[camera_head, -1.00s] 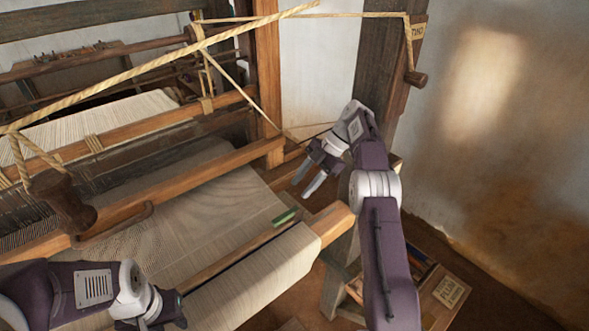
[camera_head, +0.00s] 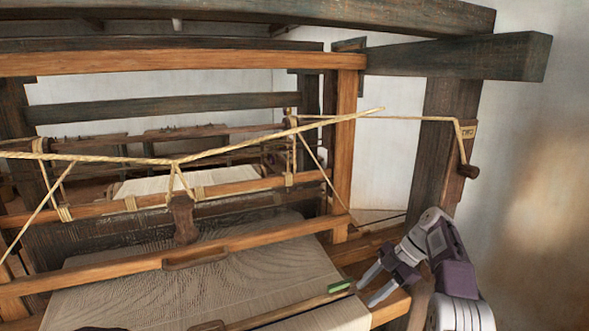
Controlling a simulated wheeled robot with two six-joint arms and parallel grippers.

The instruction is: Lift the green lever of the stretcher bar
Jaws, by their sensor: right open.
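The green lever (camera_head: 339,286) lies at the right end of the wooden stretcher bar (camera_head: 290,310), which crosses the pale woven cloth (camera_head: 180,292) near the bottom of the view. My right gripper (camera_head: 366,293) is just right of the green lever, with its two pale fingers spread apart and pointing down and left. It is empty. Whether a finger touches the lever I cannot tell. The left part of the stretcher bar runs down out of the picture.
The wooden beater (camera_head: 130,265) with its handle crosses the cloth behind the bar. A rope (camera_head: 270,138) runs above it to a peg (camera_head: 468,171) on the right post. A hanging wooden block (camera_head: 184,220) is at the middle. The wall is at the right.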

